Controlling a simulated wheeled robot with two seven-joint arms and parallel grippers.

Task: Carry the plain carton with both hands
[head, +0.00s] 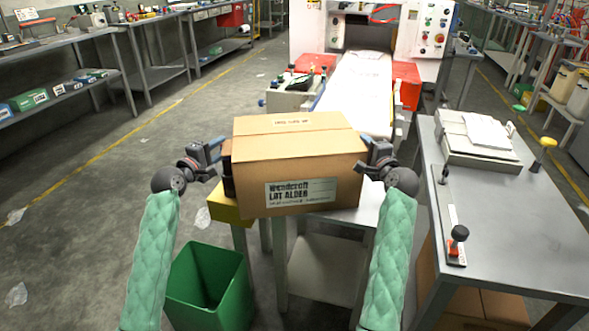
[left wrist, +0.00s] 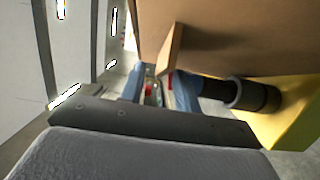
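A brown cardboard carton (head: 297,160) with a printed label on its front is in the middle of the head view, above a small light table (head: 322,262). I cannot tell whether it rests on it. My left gripper (head: 218,150) is at the carton's left side. In the left wrist view its blue fingers (left wrist: 160,92) are apart, with a brown tab (left wrist: 172,48) on the carton's side at their tips. No firm grip on the tab shows. My right gripper (head: 368,160) is at the carton's right side; its fingertips are partly hidden, so its opening is unclear.
A green bin (head: 208,285) stands on the floor at front left. A yellow stand (head: 232,208) with a dark cylinder (left wrist: 252,95) is beside the carton's left side. A grey workbench (head: 500,235) is close on the right, a conveyor (head: 355,85) behind. Floor at left is mostly clear.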

